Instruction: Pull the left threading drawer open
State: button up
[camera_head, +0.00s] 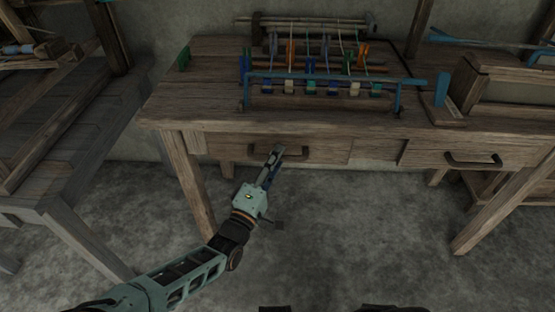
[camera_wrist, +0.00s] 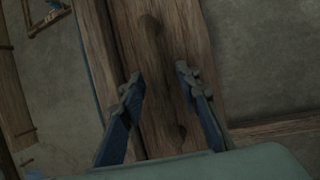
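The left drawer (camera_head: 332,152) is a wooden front under the table top, and it looks flush with the table frame. Its dark bar handle (camera_head: 300,153) runs sideways across the front. My gripper (camera_head: 276,152) is at the middle of this handle and covers part of it in the head view. In the wrist view, the drawer front (camera_wrist: 160,105) lies between my two spread fingers (camera_wrist: 157,77). The handle's dark ends show above and below the gap there. My gripper is open and holds nothing. Whether the fingers touch the handle I cannot tell.
The right drawer (camera_head: 425,152) has a similar dark handle (camera_head: 473,160). A blue rail with colored blocks and threads (camera_head: 310,85) stands on the table top. A wooden bench (camera_head: 75,170) is at the left. The floor (camera_head: 350,240) in front is clear.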

jog(key=shift+w+d+r, duration=0.1)
jog(key=shift+w, duration=0.15)
grip_shut()
dwell(0.3)
